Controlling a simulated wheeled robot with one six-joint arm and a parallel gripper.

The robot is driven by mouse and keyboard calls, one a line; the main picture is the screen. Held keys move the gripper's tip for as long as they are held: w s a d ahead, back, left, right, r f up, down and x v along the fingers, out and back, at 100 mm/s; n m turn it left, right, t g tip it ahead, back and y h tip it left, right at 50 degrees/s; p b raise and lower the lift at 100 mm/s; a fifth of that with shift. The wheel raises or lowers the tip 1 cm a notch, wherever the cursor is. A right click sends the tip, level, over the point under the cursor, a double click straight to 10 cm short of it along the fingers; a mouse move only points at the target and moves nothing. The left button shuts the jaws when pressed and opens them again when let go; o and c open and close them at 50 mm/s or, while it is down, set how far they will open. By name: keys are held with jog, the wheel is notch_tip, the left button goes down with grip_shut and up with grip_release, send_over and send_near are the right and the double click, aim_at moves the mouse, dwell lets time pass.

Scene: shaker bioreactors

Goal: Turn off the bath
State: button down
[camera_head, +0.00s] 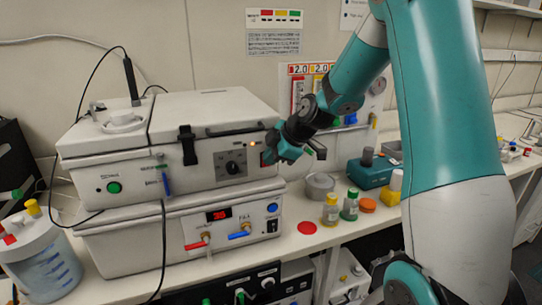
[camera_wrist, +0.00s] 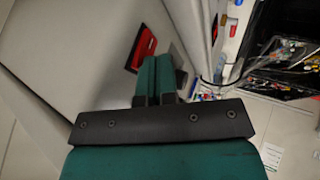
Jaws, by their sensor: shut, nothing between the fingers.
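A white lidded bath unit (camera_head: 205,115) sits on top of a second white unit. Its front has a black knob (camera_head: 232,168), a lit orange lamp (camera_head: 253,144) and a red switch (camera_head: 266,158) at the right end. The red switch in a black frame also shows in the wrist view (camera_wrist: 142,48). My gripper (camera_head: 275,150) is at the right end of this front panel, close to the switch and partly covering it in the head view. In the wrist view my gripper (camera_wrist: 157,72) is shut and empty, its fingers beside the switch. I cannot tell whether they touch it.
The lower unit (camera_head: 140,236) has a lit red display (camera_head: 218,215) and red and blue valve handles. Small bottles (camera_head: 331,209), a grey dish (camera_head: 320,186) and a teal device (camera_head: 370,172) stand to the right. A blue-liquid jug (camera_head: 45,262) stands at the left.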

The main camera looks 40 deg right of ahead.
jog(key=shift+w, duration=0.1)
jog(key=shift+w+d+f+b, duration=0.1)
jog(key=shift+w+b, duration=0.15)
jog(key=shift+b, duration=0.4)
jog(key=shift+r, duration=0.2)
jog(key=shift+r+p, duration=0.1)
jog(key=shift+p, duration=0.2)
jog(key=shift+r+p, duration=0.35)
jog(key=shift+r, duration=0.4)
jog(key=shift+s, duration=0.15)
jog(key=a+b+v, duration=0.1)
jog(key=b+v, duration=0.3)
jog(key=v, duration=0.8)
jog(key=shift+s, duration=0.25)
